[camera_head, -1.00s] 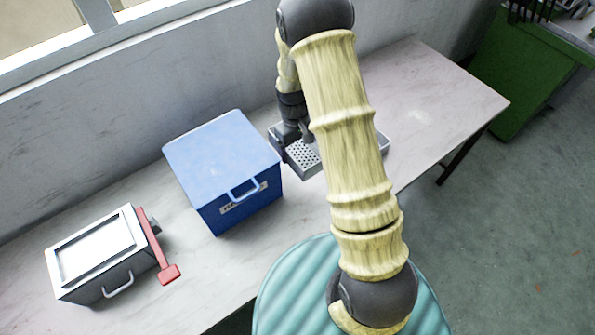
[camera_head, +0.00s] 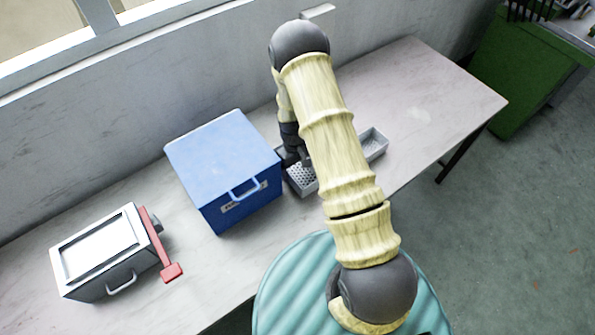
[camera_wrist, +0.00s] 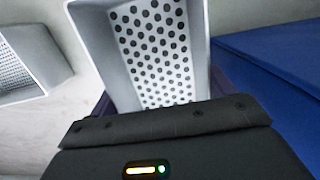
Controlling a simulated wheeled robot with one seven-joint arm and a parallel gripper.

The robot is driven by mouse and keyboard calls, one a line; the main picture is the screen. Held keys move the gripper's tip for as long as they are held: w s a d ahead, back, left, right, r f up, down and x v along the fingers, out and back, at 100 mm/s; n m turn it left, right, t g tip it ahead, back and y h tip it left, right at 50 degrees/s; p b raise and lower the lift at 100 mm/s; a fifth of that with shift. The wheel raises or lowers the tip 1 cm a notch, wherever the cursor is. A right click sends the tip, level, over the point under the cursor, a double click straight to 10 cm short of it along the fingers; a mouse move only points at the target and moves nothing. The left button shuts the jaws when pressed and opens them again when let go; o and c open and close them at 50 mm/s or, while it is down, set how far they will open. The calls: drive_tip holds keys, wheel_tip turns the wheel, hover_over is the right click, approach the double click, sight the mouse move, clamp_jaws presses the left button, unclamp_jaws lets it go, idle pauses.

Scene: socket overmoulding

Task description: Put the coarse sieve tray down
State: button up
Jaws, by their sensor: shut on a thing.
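The coarse sieve tray (camera_head: 303,181) is a grey, open-topped tray with large round holes in its floor. It is just right of the blue box, partly hidden behind my arm. In the wrist view the coarse sieve tray (camera_wrist: 122,58) fills the top middle, its near end at my jaws. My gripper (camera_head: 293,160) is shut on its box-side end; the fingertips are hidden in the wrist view. I cannot tell whether the tray's underside touches the table.
The blue box (camera_head: 222,160) with a handle stands close left of the tray. A second, finer-meshed tray (camera_head: 374,146) lies to the right. A grey box (camera_head: 95,250) with a red lever (camera_head: 171,272) stands far left. The table's right end (camera_head: 440,95) is clear.

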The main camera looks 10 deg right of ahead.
sight(298, 172)
drive_tip(key=shift+f, duration=1.45)
drive_tip(key=shift+f, duration=0.15)
drive_tip(key=o, duration=1)
drive_tip(key=shift+c, duration=0.2)
wheel_tip(298, 172, up, 12)
drive_tip(key=w+b, duration=0.1)
drive_tip(key=b, duration=0.1)
drive_tip(key=shift+w+a, duration=0.15)
drive_tip(key=shift+a, duration=0.1)
